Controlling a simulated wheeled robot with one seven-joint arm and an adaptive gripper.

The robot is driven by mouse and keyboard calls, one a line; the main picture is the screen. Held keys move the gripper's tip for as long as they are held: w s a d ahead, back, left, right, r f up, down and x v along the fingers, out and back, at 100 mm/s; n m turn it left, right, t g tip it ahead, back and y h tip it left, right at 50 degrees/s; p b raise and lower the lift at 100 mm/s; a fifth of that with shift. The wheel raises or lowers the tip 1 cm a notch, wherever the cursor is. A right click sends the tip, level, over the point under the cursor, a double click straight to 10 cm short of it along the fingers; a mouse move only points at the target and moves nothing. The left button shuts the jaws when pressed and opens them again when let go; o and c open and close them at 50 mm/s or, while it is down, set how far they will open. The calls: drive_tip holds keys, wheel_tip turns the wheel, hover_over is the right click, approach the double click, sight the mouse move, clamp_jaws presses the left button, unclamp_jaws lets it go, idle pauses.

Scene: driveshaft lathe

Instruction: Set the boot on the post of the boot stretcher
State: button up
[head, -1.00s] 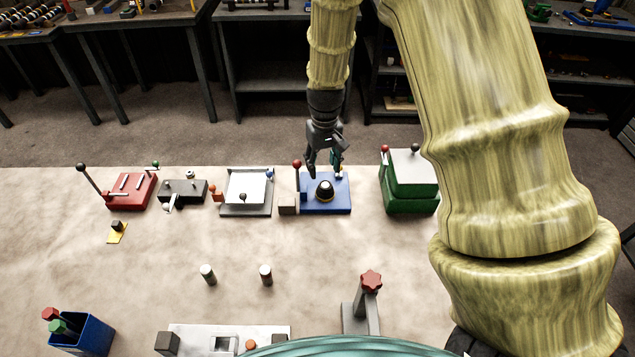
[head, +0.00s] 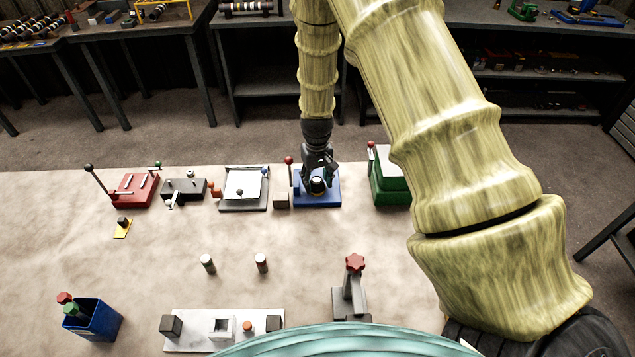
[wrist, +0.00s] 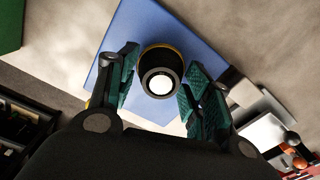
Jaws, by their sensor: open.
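The boot (head: 317,186) is a small black, rounded piece with a yellowish ring low on it. It sits on the blue base (head: 330,200) of what looks like the boot stretcher, which has a red-knobbed lever (head: 289,161). My gripper (head: 318,181) is right over the boot and open. In the wrist view the black boot (wrist: 160,68), with a round pale top, stands between the two green-padded fingers of my gripper (wrist: 161,88), with a gap on each side.
A green box fixture (head: 388,184) stands close on the right. A small beige block (head: 281,200) and a white-topped fixture (head: 244,187) stand on the left. Two small cylinders (head: 208,263) (head: 261,262) stand mid-table, with bare cloth around them.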

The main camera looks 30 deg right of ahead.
drive_tip(key=shift+w+f, duration=0.45)
drive_tip(key=shift+f, duration=0.2)
drive_tip(key=shift+s+r, duration=0.25)
drive_tip(key=c, duration=0.8)
drive_tip(key=shift+o, duration=0.2)
drive_tip(key=shift+w+r+b, duration=0.15)
drive_tip(key=shift+r+b, duration=0.15)
drive_tip(key=shift+r, duration=0.2)
drive_tip(key=shift+r+b, duration=1.3)
drive_tip(key=shift+r, duration=2.95)
